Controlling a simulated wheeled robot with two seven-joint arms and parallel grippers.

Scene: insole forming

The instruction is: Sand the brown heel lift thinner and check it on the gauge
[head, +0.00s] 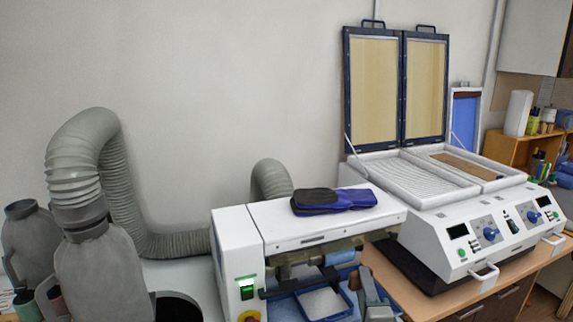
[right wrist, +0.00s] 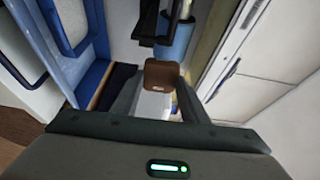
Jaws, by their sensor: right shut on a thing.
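The brown heel lift (right wrist: 163,74) shows in the right wrist view as a small rounded brown piece at the fingertips. My right gripper (right wrist: 161,92) is shut on it, below a blue roller (right wrist: 179,40); I cannot tell whether the lift touches the roller. In the head view my right gripper (head: 371,290) is low at the right end of the white sander (head: 235,240), and the lift is not visible there. I cannot make out the gauge. My left gripper is not in view.
A blue-framed tray (head: 325,301) sits at the sander's front. A dark and blue cloth-like item (head: 333,200) lies on its top. A white forming press (head: 480,238) with raised lids stands on the wooden bench (head: 425,297) at right. Grey ribbed hoses (head: 120,190) are at left.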

